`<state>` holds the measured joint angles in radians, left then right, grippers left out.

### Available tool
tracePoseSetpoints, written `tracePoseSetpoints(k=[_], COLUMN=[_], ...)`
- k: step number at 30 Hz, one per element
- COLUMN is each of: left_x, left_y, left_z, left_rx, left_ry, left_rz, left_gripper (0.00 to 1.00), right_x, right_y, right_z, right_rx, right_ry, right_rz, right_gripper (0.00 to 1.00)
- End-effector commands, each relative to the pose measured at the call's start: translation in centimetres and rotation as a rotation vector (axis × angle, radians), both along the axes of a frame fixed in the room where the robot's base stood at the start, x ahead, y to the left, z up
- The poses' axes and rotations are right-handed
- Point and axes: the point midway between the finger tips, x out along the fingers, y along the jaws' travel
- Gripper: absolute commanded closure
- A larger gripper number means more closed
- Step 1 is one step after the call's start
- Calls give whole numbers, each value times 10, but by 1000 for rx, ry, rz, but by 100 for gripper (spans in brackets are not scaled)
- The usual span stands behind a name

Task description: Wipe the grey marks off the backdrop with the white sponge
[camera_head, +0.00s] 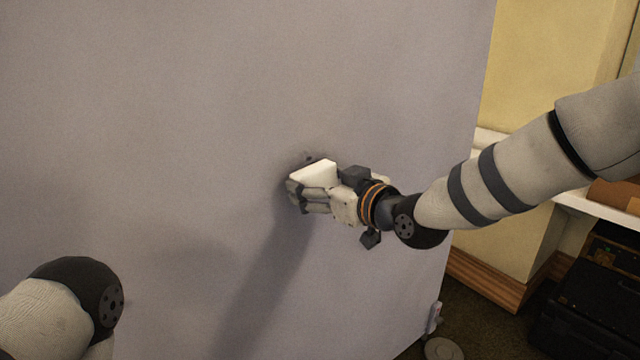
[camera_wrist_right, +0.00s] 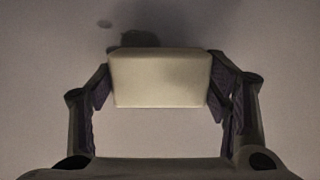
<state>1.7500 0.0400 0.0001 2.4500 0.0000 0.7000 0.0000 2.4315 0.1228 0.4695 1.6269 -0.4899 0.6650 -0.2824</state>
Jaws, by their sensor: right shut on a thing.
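My right gripper (camera_head: 312,192) is shut on the white sponge (camera_head: 316,173) in front of the backdrop (camera_head: 200,100). In the right wrist view the sponge (camera_wrist_right: 160,80) sits squarely between the two fingers. Whether it touches the backdrop I cannot tell. A small dark mark (camera_head: 308,157) shows on the backdrop just above the sponge.
The backdrop fills the left and middle, its right edge slanting down past my right arm. Beyond it are a yellow wall (camera_head: 520,75), a white shelf (camera_head: 585,207) and a black case (camera_head: 590,300) on dark floor. A backdrop foot (camera_head: 442,348) stands at the lower edge.

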Motion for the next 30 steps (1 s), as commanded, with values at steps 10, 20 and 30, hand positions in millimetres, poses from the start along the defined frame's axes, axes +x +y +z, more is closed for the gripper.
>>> tracePoseSetpoints(k=[10,20,30], left_x=[-4,-7,-9], left_y=[0,0,0], left_z=[-4,-6,-9], left_rx=[-1,0,0], left_ry=[13,23,31], left_rz=[0,0,0], left_gripper=[60,60,60], right_x=[6,12,16], right_y=[4,8,11], right_z=[-2,-1,0], right_rx=[-1,-1,0], right_ry=[1,1,0], right_rz=[1,0,0], right_gripper=[52,52,52])
